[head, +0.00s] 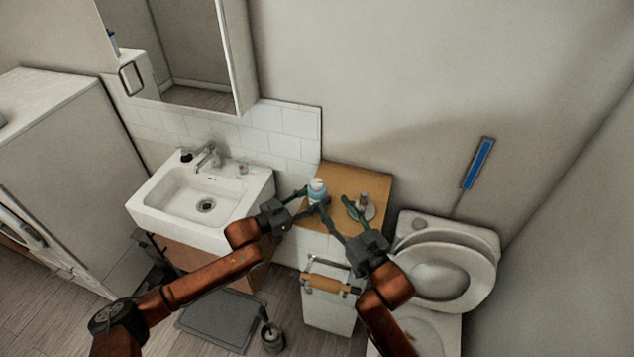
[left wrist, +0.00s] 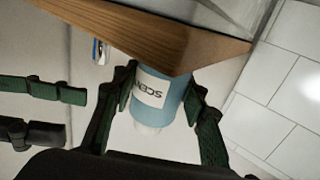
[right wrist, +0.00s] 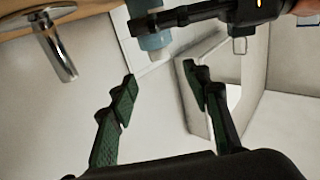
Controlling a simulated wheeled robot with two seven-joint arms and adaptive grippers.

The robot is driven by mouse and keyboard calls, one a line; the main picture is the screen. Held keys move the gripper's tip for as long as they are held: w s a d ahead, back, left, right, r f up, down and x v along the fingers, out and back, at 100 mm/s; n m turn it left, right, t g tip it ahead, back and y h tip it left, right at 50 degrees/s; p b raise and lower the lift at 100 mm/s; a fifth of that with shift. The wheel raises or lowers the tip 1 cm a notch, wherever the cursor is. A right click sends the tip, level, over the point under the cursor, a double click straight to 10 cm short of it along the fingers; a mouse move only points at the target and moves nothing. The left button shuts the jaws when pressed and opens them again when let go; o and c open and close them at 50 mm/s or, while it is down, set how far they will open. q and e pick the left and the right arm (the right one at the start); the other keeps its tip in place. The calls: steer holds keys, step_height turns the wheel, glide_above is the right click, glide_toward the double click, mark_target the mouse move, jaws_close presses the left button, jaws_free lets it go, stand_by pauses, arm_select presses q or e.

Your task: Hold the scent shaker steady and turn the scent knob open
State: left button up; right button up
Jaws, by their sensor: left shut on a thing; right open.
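The scent shaker (head: 317,191) is a light blue bottle with a pale top, at the left end of the wooden counter top. My left gripper (head: 312,198) is shut around its body. In the left wrist view the shaker (left wrist: 158,88) appears upside down between both fingers, its white label partly legible. Its white end (left wrist: 146,130) points away from the wood; I take this as the knob. My right gripper (head: 336,204) is open and empty, just right of the shaker. In the right wrist view the shaker (right wrist: 152,38) lies beyond the open fingers (right wrist: 159,83), partly covered by my left gripper.
A small metal item (head: 363,201) on a round base stands right of the shaker on the wooden top (head: 352,178); it also shows in the right wrist view (right wrist: 54,48). The sink (head: 200,195) is left, the toilet (head: 440,275) right, and a wall behind.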

mark_target(320, 186)
steer(key=x, duration=1.2)
steer(key=shift+d, duration=0.1)
steer(key=shift+c, duration=0.3)
steer(key=c, duration=1.1)
